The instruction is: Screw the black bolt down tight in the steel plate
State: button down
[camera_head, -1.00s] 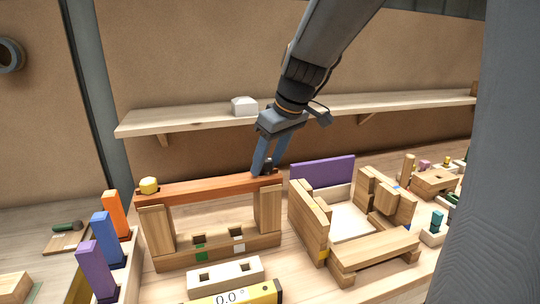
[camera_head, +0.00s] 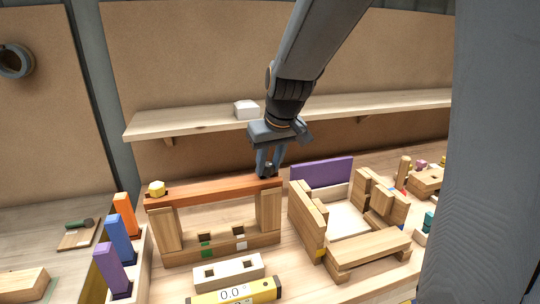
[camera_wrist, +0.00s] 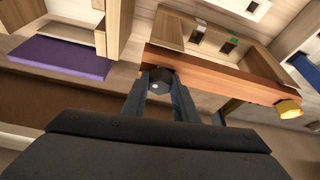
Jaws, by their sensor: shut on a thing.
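The black bolt (camera_wrist: 161,78) has a dark, faceted head with a pale spot on top. It stands at one end of the reddish-brown wooden beam (camera_wrist: 220,74); in the head view the beam (camera_head: 215,187) lies across two wooden uprights. My gripper (camera_wrist: 160,84) has its two fingers on either side of the bolt head, shut on it. In the head view my gripper (camera_head: 268,167) points down at the beam's right end, and its fingers partly hide the bolt. The bolt's shank is hidden. I cannot make out a steel plate.
A yellow knob (camera_head: 156,188) sits on the beam's left end. A purple panel (camera_head: 321,171) and a wooden block frame (camera_head: 308,222) stand close on the right. Colored blocks (camera_head: 117,242) are at the left, a yellow level (camera_head: 236,293) in front. A shelf (camera_head: 190,121) runs behind.

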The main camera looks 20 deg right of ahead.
jog(key=shift+s+a+f+m+h+p, duration=0.1)
jog(key=shift+m+h+p, duration=0.15)
jog(key=shift+m+p, duration=0.3)
jog(key=shift+f+m+h+p, duration=0.1)
jog(key=shift+m+h+p, duration=0.2)
jog(key=shift+m, duration=0.95)
jog(key=shift+f, duration=0.1)
jog(key=shift+b, duration=0.4)
